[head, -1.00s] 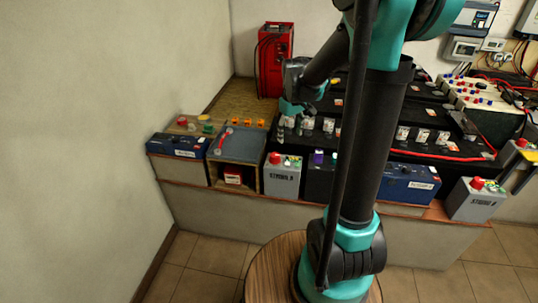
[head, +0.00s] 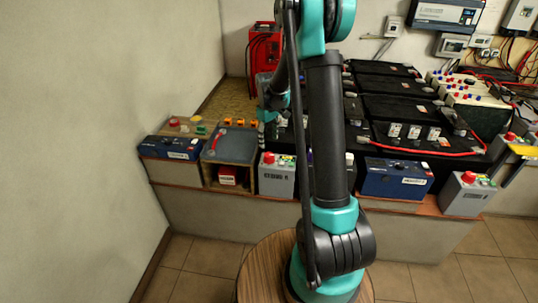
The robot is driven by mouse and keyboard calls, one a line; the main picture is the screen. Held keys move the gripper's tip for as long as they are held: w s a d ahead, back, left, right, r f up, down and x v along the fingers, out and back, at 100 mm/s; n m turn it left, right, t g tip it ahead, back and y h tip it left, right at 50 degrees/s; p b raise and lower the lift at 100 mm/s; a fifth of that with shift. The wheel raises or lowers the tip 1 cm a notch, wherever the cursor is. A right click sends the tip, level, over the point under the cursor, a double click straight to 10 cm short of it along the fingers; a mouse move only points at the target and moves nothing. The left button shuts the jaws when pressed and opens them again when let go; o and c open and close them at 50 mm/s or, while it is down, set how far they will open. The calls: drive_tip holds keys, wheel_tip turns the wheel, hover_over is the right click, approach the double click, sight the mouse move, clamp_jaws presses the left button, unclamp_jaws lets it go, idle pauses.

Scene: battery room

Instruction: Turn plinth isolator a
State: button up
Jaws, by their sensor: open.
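A grey box (head: 275,178) with a red knob (head: 268,158) on top stands on the front ledge, left of my arm. Its dark label seems to end in A, though the print is small. A similar grey box (head: 466,196) with a red knob (head: 468,177) stands at the right end of the ledge. My gripper (head: 266,122) is small in the head view, above and behind the left grey box, apart from its knob. It is open and seems empty; its fingers are partly unclear against the dark batteries.
A wooden box (head: 229,150) and a blue case (head: 170,149) stand to the left. A blue unit (head: 396,180) sits between the grey boxes. Black batteries (head: 390,105) fill the bench behind. A red cabinet (head: 265,50) stands at the back. My arm hides part of the ledge.

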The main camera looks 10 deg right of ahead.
sight(269, 154)
wheel_tip(269, 154, down, 9)
drive_tip(key=shift+d+r, duration=0.1)
drive_tip(key=shift+d, duration=0.05)
idle(0.4)
drive_tip(key=c, duration=1.2)
drive_tip(key=shift+o, duration=0.2)
